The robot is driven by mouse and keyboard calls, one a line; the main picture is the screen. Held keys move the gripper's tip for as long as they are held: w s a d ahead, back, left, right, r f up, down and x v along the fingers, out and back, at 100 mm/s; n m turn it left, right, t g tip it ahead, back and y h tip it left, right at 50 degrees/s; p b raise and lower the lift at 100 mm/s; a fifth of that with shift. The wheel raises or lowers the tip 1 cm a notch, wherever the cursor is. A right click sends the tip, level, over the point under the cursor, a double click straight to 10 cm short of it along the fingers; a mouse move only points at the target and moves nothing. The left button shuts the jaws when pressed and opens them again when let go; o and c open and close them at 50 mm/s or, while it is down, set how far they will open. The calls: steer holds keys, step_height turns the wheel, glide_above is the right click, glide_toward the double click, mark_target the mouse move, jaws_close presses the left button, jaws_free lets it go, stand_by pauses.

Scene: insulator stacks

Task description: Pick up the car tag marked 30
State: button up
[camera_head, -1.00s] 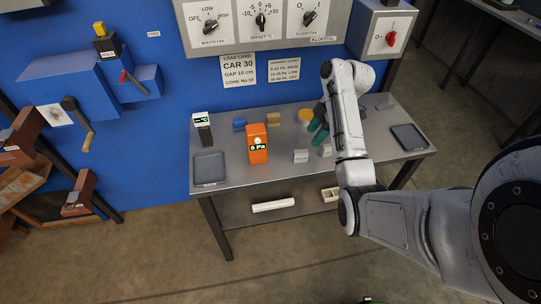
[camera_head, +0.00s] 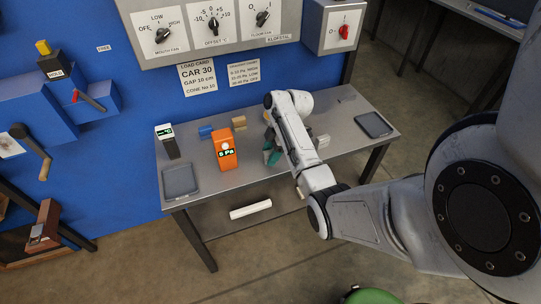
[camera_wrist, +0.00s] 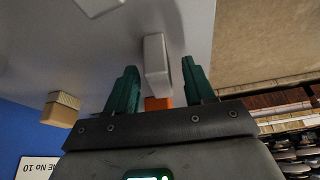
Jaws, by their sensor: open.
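My gripper (camera_head: 270,150) is low over the table, partly hidden behind my arm in the head view. In the wrist view its two green fingers (camera_wrist: 158,70) are open. A white upright block (camera_wrist: 154,53), which looks like a tag, stands between them, with a gap on each side. No number is readable on it. Another white tag-like block (camera_head: 322,141) shows right of my arm in the head view, its marking too small to read. The load card (camera_head: 198,77) on the blue wall reads CAR 30.
An orange meter (camera_head: 224,152) reading 5 Pa stands left of my gripper. Tan blocks (camera_wrist: 60,110), a blue block (camera_head: 206,131) and a dark device (camera_head: 167,142) are near it. Grey trays lie at the left (camera_head: 180,181) and right (camera_head: 374,125) of the table.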

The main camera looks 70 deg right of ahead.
steer(key=shift+c, duration=0.4)
jaws_close()
stand_by(0.4)
